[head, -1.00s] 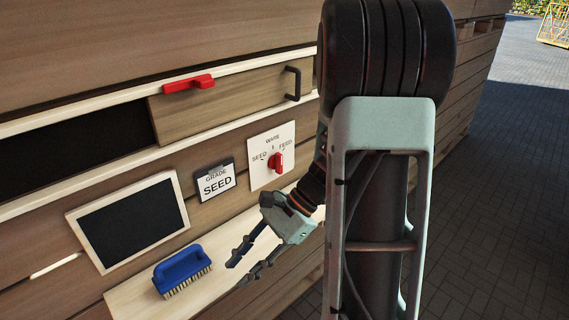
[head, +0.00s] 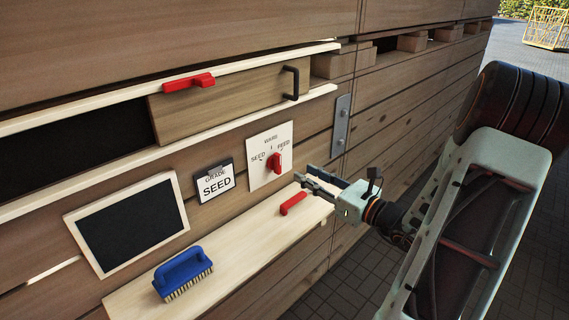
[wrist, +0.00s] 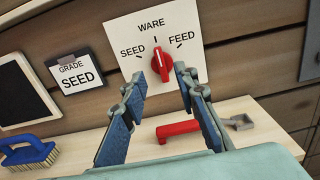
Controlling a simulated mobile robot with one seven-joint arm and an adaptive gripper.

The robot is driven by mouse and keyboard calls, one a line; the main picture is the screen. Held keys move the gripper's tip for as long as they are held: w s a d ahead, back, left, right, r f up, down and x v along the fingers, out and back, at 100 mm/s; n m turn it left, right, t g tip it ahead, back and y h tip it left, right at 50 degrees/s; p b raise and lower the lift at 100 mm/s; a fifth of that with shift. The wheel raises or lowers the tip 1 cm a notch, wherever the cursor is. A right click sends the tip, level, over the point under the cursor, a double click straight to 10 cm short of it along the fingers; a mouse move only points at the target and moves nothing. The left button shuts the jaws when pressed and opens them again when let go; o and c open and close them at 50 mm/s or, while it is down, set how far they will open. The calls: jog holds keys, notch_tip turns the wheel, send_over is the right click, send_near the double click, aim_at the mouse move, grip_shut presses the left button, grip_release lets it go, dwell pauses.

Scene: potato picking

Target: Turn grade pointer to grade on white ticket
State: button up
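The grade dial plate (head: 284,150) is white, marked SEED, WARE and FEED, and fixed to the wooden wall. Its red pointer knob (head: 275,163) stands nearly upright; in the wrist view the red knob (wrist: 162,68) has a white line at its top, towards the WARE tick. The white ticket (head: 216,184) under a dark clip reads GRADE SEED, left of the dial; it also shows in the wrist view (wrist: 77,75). My gripper (head: 302,184) is open and empty, to the lower right of the knob. In the wrist view the knob appears between the fingertips (wrist: 159,80), apart from them.
A pale shelf (head: 235,255) runs below the dial. On it lie a blue brush (head: 182,272) and a red-handled tool (head: 293,203), below the dial near my gripper. A framed blackboard (head: 127,224) leans at left. A sliding wooden panel (head: 225,105) is above.

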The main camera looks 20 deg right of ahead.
aim_at(280, 160)
jog(key=x, duration=0.9)
jog(key=shift+w+a+b, duration=0.1)
jog(key=shift+w+b, duration=0.05)
jog(key=shift+b, duration=0.2)
jog(key=shift+c, duration=0.3)
jog(key=shift+f, duration=0.1)
grip_shut()
